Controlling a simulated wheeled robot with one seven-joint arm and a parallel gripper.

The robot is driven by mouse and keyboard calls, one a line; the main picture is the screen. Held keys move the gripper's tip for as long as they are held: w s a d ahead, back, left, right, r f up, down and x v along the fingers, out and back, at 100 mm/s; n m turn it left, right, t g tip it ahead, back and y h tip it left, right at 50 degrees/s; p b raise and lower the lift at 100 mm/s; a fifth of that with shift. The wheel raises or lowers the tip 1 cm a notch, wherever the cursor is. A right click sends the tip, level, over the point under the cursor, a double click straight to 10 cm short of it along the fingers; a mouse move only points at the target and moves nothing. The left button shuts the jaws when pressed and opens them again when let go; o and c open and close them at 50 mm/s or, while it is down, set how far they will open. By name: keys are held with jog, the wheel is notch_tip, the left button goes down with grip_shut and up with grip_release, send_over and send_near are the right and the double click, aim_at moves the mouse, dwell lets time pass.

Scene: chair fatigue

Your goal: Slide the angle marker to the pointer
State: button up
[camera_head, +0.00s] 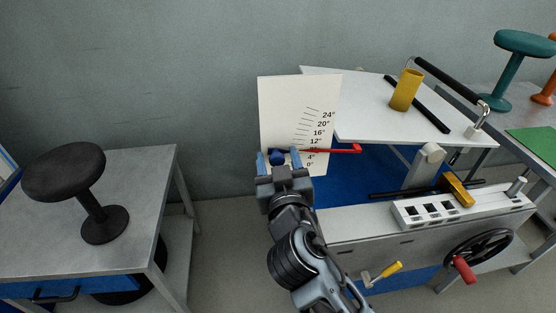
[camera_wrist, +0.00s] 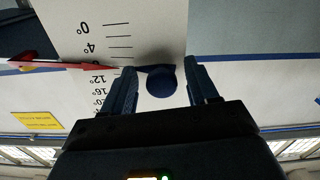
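The white scale board (camera_head: 280,100) stands upright, with degree marks from 0° to 24°. The blue angle marker (camera_head: 277,157) is low on it, a round knob with a small tip in the wrist view (camera_wrist: 161,82). The red pointer (camera_head: 340,149) reaches in from the right; in the wrist view its tip (camera_wrist: 100,67) ends between the 4° and 12° labels, about level with the marker's tip. My gripper (camera_head: 278,159) is open, its fingers on either side of the knob in the wrist view (camera_wrist: 163,88), with narrow gaps visible.
A white tilted desk panel (camera_head: 370,110) holding a yellow cup (camera_head: 405,90) is right of the board. A handwheel (camera_head: 480,252) and yellow-handled crank (camera_head: 385,271) are below right. A grey table (camera_head: 150,190) with a black stool (camera_head: 70,172) stands left.

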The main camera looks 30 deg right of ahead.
jog(key=b+v, duration=0.1)
jog(key=v, duration=0.6)
jog(key=shift+s+a+b, duration=0.15)
jog(key=shift+s+b, duration=0.2)
jog(key=shift+b, duration=0.05)
jog(key=shift+c, duration=0.3)
